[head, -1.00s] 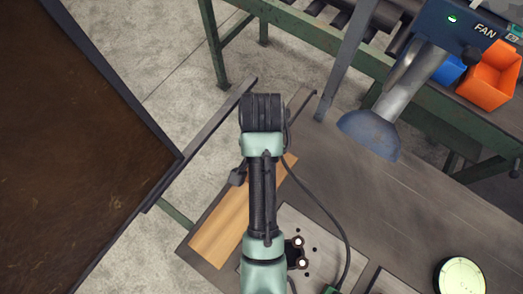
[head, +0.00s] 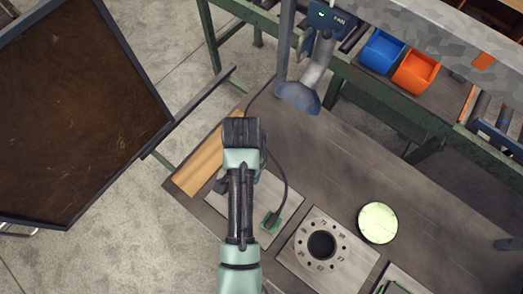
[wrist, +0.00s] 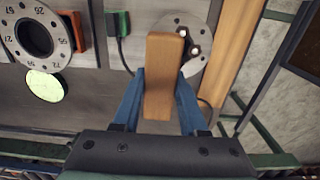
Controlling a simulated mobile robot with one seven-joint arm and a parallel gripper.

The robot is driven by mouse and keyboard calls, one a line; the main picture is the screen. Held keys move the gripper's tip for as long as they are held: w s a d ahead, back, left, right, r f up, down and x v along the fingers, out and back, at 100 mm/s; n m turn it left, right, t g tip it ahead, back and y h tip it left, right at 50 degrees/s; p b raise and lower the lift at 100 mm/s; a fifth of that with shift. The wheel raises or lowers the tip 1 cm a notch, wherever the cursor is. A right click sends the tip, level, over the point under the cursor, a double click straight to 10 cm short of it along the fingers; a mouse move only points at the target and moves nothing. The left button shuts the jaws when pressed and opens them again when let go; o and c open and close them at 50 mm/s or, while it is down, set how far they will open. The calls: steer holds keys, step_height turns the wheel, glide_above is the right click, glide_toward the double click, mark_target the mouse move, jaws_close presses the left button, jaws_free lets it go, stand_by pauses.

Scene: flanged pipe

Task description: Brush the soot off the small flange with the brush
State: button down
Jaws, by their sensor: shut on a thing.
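In the wrist view my gripper (wrist: 158,105) is shut on the wooden handle of the brush (wrist: 162,80), between its blue fingers. The bristles are hidden behind the handle. The small flange (wrist: 205,28), a pale grey round plate, lies just beyond the brush. It has a dark patch and two bright round spots beside the handle, and the handle covers part of it. I cannot tell whether the brush touches it. In the head view my arm hides my gripper, the brush and the small flange.
A larger numbered flange (head: 301,245) sits on a square plate. Near it are a pale green disc (head: 378,223) and a green block (head: 271,221) with a cable. A wooden board (head: 200,163) lies along the bench edge. A fan hood (head: 298,97) hangs over the far side.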

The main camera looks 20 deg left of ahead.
steer(key=shift+s+d+r, duration=0.2)
steer(key=shift+s+r, duration=0.05)
steer(key=shift+s, duration=0.05)
steer(key=shift+s+d+f, duration=0.1)
steer(key=shift+f, duration=0.1)
steer(key=f, duration=0.1)
steer(key=f+b, duration=0.1)
steer(key=f, duration=0.3)
steer(key=shift+w+a+f, duration=0.1)
steer(key=shift+w+a, duration=0.15)
steer(key=shift+f+b, duration=0.35)
steer(key=shift+b, duration=0.3)
steer(key=shift+f, duration=0.25)
